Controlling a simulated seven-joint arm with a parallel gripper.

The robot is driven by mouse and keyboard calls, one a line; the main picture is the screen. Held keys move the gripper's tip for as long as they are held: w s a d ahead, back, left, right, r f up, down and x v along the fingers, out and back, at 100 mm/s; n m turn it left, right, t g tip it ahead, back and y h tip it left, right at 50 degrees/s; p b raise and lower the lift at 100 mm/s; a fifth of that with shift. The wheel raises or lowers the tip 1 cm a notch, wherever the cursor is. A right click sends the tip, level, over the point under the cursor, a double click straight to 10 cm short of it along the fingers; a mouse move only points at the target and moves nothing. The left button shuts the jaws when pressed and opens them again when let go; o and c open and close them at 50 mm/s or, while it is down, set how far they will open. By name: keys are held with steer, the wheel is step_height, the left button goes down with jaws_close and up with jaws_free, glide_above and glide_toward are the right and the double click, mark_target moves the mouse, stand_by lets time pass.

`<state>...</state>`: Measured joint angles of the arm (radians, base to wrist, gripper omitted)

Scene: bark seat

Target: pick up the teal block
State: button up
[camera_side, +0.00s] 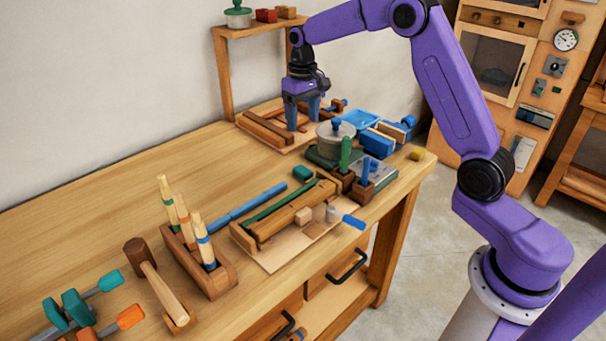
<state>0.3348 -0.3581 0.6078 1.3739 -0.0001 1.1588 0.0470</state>
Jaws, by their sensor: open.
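A small dark teal-green block (303,173) lies on the wooden workbench, at the back end of a long green bar and a wooden beam. It is the thing that best matches the teal block. My gripper (303,124) points down with its two blue fingers apart and nothing seen between them. It is above the block in the picture, farther back over or near a wooden frame piece. How high the fingertips are above the bench is hard to tell.
A lidded pot (335,135) and upright green and blue handles stand right of the block. A blue rod (245,205) lies left of it. A rack of chisels (205,265), a mallet (155,285) and teal-handled tools (75,305) are nearer. The bench's back left is clear.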

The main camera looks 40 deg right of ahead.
mark_target(304, 170)
steer(key=f, duration=1.2)
steer(key=d+f, duration=0.1)
steer(key=f, duration=0.4)
steer(key=shift+w+f, duration=0.35)
steer(key=shift+f, duration=0.05)
steer(key=c, duration=1.2)
